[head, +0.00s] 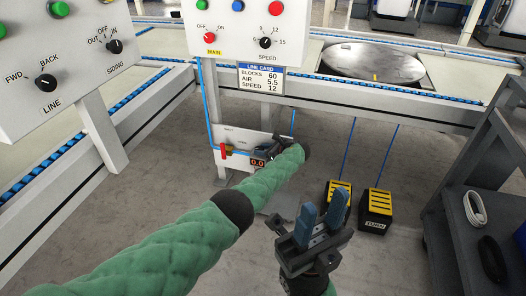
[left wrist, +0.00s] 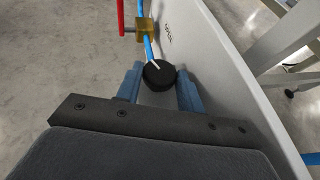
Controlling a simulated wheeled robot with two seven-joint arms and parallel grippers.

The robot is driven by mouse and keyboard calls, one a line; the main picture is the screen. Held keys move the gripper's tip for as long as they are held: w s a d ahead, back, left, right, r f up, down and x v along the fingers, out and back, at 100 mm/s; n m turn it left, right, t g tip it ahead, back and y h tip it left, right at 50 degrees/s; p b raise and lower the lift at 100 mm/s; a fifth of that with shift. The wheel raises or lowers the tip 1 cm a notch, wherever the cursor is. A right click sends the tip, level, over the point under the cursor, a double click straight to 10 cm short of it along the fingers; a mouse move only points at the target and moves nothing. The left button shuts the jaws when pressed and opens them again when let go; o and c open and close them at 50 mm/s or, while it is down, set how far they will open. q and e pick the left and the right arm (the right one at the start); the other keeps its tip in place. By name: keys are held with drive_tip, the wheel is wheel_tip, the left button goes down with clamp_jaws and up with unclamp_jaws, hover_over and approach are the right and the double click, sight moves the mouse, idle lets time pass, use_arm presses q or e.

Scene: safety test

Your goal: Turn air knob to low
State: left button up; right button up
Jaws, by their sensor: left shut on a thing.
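A black round knob (left wrist: 160,74) with a white pointer line sits on the low white air panel (head: 232,133). My left gripper (left wrist: 157,88) is shut on this knob, its blue fingers on either side. The pointer slants towards the upper left in the left wrist view. In the head view my left gripper (head: 276,149) is at the panel, partly behind my green arm, and hides the knob. A small display (head: 258,163) below it reads 0.0. My right gripper (head: 321,216) is open and empty in front of the panel, above the floor.
A red lever (head: 223,152) on a brass valve (left wrist: 145,27) stands close to the knob, on the blue hose. A line card (head: 261,79) reads AIR 5.5. Yellow pedals (head: 376,203) stand on the floor. A dark cart (head: 480,185) is at the right.

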use_arm(q)
drive_tip(key=shift+a, duration=0.1)
drive_tip(key=o, duration=1)
drive_tip(key=shift+c, duration=0.2)
